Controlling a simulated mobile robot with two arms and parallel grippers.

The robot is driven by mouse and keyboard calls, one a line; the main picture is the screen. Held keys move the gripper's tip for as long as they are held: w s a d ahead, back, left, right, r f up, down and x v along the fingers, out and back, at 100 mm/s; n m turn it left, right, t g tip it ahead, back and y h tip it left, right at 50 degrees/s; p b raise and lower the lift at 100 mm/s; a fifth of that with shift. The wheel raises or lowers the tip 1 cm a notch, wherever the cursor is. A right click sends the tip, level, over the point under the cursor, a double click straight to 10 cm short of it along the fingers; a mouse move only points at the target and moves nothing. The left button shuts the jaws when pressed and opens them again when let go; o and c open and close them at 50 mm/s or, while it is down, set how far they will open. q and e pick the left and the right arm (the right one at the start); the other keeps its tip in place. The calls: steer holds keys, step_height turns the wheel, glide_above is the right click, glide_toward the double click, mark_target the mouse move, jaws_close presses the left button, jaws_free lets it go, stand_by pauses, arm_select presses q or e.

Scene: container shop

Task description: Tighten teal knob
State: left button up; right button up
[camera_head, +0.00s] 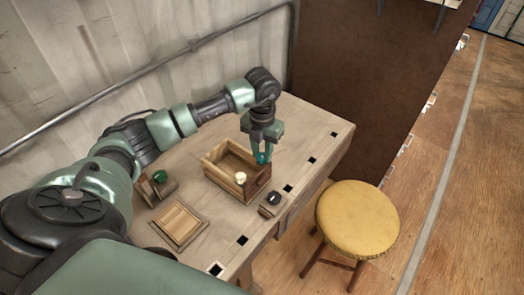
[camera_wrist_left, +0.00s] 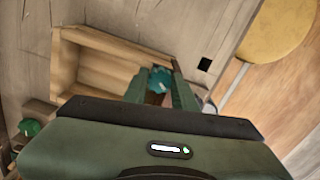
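The teal knob (camera_head: 262,158) is at the right end of the wooden box (camera_head: 213,170) on the workbench. My left gripper (camera_head: 262,150) points down over it, its fingers on either side of the knob. In the left wrist view the teal knob (camera_wrist_left: 160,80) shows between the two fingertips (camera_wrist_left: 162,85) of my left gripper. Whether the fingers press on the knob is too small to tell. My right gripper is not in view.
A cream knob (camera_head: 240,178) is on the box's front. A green knob (camera_head: 160,176) on a wooden block stands to the left, near a flat wooden panel (camera_head: 180,222). A black round part (camera_head: 274,198) lies in front of the box. A yellow stool (camera_head: 357,218) stands beside the bench.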

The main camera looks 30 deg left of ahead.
arm_select(q)
jaws_close()
steer(key=shift+m+b, duration=0.45)
steer(key=shift+m, duration=0.05)
steer(key=m+b, duration=0.2)
steer(key=shift+f+m, duration=0.1)
steer(key=shift+m, duration=0.3)
steer(key=m+b, duration=0.3)
steer(key=m, duration=0.1)
steer(key=shift+m, duration=0.3)
steer(key=m+b, duration=0.2)
steer(key=m, duration=0.2)
steer(key=shift+b, duration=0.4)
steer(key=shift+m+b, duration=0.55)
steer(key=shift+m, duration=0.75)
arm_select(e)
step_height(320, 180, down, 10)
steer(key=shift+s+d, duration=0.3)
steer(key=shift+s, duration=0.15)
arm_select(q)
steer(key=shift+r, duration=0.2)
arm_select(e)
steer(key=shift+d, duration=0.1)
